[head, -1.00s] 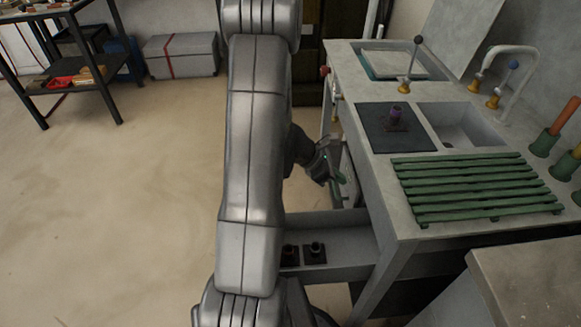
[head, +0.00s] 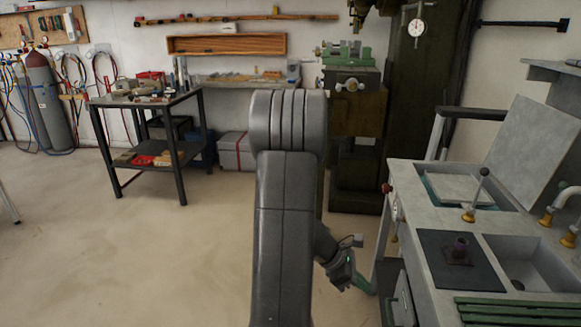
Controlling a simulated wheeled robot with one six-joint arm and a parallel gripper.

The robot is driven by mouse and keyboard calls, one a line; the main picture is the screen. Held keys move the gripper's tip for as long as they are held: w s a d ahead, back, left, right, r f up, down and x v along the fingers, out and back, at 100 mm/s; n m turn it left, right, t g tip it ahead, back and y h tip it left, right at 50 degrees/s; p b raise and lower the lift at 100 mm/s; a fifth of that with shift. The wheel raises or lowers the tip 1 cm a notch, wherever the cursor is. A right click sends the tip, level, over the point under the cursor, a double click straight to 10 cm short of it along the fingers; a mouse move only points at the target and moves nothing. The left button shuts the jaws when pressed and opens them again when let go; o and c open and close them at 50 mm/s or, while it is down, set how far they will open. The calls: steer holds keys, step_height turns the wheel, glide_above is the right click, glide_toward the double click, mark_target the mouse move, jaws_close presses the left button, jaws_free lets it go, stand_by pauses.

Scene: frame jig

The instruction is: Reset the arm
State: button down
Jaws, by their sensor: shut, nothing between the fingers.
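My arm stands upright in the middle of the head view, its grey links covering part of the floor and the back of the room. My gripper (head: 358,281) shows low at the right of the arm, beside the left side of the grey workbench (head: 427,270). It is shut and empty. It appears apart from the bench, though the exact gap is hard to judge.
The bench top holds a dark square plate with a purple part (head: 460,250), a sink (head: 535,265) and a green slatted rack (head: 515,311). A black table (head: 150,103) stands at the back left. The floor (head: 130,255) at left is clear.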

steer(key=b, duration=0.3)
glide_toward(408, 314)
steer(key=w+f+x, duration=0.1)
steer(key=x, duration=0.3)
steer(key=shift+s+d+r, duration=0.15)
steer(key=shift+s+d, duration=0.3)
steer(key=shift+s, duration=0.1)
